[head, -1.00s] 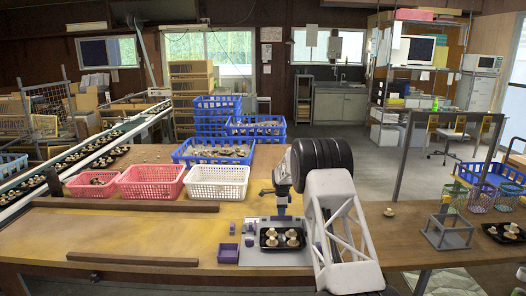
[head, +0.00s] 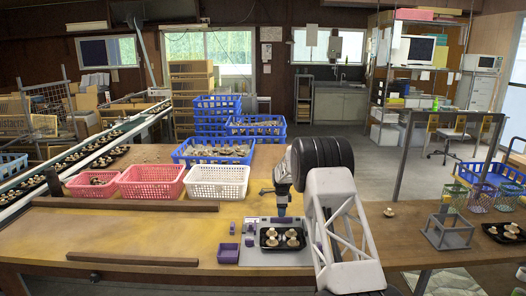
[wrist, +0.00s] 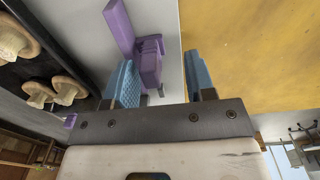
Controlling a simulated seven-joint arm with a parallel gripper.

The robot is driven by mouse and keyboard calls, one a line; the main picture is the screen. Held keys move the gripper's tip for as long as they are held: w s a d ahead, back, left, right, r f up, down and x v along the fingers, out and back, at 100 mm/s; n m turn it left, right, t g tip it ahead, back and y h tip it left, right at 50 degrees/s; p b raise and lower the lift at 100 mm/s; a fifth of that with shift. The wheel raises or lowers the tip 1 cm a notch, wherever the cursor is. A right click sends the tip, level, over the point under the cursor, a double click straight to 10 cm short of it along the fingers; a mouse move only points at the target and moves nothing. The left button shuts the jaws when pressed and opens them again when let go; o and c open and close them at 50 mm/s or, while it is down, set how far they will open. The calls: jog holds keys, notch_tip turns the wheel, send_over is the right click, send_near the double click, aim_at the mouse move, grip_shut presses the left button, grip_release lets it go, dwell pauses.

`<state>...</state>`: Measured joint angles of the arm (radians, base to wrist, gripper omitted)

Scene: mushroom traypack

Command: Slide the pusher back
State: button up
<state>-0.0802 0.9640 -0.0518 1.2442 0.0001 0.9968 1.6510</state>
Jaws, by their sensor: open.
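A purple pusher (wrist: 150,62) shows in the wrist view, with an upright block and a longer flat arm on a light grey plate (wrist: 158,15). My gripper (wrist: 161,80) has its two blue fingers apart. The purple block lies between them in the picture, close to the left finger; I cannot tell whether they touch. In the head view my gripper (head: 282,209) is over the back of the grey plate (head: 262,258), and small purple parts (head: 250,228) show on the plate's left side. A black tray (head: 263,243) of mushrooms sits on the plate.
A purple open box (head: 229,254) stands left of the plate. Dark wooden bars (head: 130,259) lie on the bench at left. Two pink baskets (head: 150,190) and a white basket (head: 216,190) stand behind. The yellow bench top (head: 140,235) between the bars is clear.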

jog(key=shift+w+r, duration=0.15)
jog(key=shift+r, duration=1.45)
